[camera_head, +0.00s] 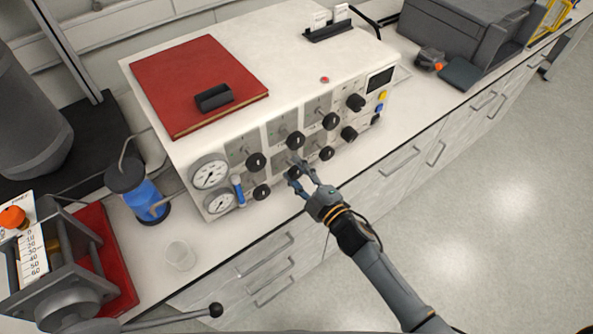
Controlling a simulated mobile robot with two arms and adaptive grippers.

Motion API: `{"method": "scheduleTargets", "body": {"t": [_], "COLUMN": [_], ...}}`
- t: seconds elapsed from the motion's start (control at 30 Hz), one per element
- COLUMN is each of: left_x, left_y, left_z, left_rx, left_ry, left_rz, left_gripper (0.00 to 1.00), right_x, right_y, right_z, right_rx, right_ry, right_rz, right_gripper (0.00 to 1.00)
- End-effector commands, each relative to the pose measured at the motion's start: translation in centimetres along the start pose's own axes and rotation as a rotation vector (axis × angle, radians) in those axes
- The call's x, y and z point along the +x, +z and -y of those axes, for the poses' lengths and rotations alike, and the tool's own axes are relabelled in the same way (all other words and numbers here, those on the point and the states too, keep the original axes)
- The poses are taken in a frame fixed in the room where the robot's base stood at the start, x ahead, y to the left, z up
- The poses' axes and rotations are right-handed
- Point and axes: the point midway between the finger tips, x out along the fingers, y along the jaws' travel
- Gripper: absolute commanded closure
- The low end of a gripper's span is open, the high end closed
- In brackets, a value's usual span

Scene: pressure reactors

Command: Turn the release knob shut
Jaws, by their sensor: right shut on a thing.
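A white control box (230,137) with a front panel stands on the bench. Several black knobs sit in two rows on the panel, with an upper-row knob (295,140) just above my gripper. My right gripper (297,172) reaches in from the lower right and is shut on a black knob (294,172) in the lower row, which its fingers partly hide. I cannot read the panel labels, so I cannot tell which knob is the release knob. My left gripper is not in view.
Two round gauges (209,174) and a blue-handled part (238,189) sit at the panel's left. A red book (190,75) with a black object (213,97) lies on top. The floor (480,220) is clear at right.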

Motion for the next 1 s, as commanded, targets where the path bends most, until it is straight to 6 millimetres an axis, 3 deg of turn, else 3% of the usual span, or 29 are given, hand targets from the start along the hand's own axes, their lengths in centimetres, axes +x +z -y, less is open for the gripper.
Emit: {"method": "scheduleTargets", "body": {"t": [0.33,0.37,0.47,0.8,1.0], "left_x": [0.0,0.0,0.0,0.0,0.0], "left_y": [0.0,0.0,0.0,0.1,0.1], "left_z": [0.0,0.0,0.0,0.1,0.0], "left_rx": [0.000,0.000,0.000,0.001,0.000], "left_ry": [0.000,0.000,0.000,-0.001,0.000], "left_rz": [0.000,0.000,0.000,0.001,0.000], "left_gripper": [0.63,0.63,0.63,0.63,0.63], "right_x": [0.0,0.0,0.0,-0.3,-3.0], "right_y": [0.1,0.1,0.1,0.0,0.1], "right_z": [0.0,0.0,0.0,0.1,0.1], "right_rx": [0.004,0.004,0.004,0.002,0.002], "right_ry": [0.000,0.000,0.000,-0.001,-0.003], "right_rz": [0.002,0.002,0.001,0.001,0.001], "right_gripper": [0.92,0.54,0.36,0.36,0.36]}}
